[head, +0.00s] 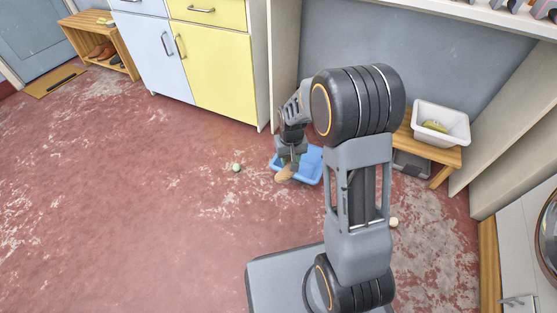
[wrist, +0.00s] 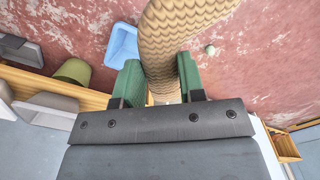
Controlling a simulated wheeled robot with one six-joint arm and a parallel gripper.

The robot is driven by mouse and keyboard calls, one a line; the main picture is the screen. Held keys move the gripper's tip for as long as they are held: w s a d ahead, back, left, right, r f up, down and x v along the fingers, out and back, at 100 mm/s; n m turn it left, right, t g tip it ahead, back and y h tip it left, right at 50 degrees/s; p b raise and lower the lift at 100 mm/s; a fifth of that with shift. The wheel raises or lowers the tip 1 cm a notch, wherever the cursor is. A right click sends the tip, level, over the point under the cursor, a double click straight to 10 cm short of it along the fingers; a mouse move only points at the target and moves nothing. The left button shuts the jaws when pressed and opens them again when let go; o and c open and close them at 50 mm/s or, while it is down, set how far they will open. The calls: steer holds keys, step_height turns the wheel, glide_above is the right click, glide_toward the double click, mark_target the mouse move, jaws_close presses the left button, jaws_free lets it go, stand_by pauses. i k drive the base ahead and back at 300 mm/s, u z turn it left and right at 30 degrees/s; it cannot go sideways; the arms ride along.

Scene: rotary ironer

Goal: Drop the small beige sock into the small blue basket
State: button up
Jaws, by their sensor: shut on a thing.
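The small beige sock (head: 286,173) is gripped in my gripper (head: 291,158). In the wrist view the sock (wrist: 172,42) has a wavy knit and sits between the two green fingers of my gripper (wrist: 160,76), reaching out past their tips. The small blue basket (head: 312,168) stands on the floor, partly hidden by my arm in the head view. There the sock overlaps the basket's left front edge; its height above it is hard to tell.
A white tub (head: 442,124) stands on a wooden bench (head: 425,149) at the right, with a grey box (head: 411,165) below. Small pale balls lie on the floor, one left of the basket (head: 236,168). A yellow cabinet (head: 212,72) stands behind. The left floor is clear.

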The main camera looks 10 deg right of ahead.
mark_target(301, 171)
steer(key=i, duration=1)
steer(key=z, duration=0.3)
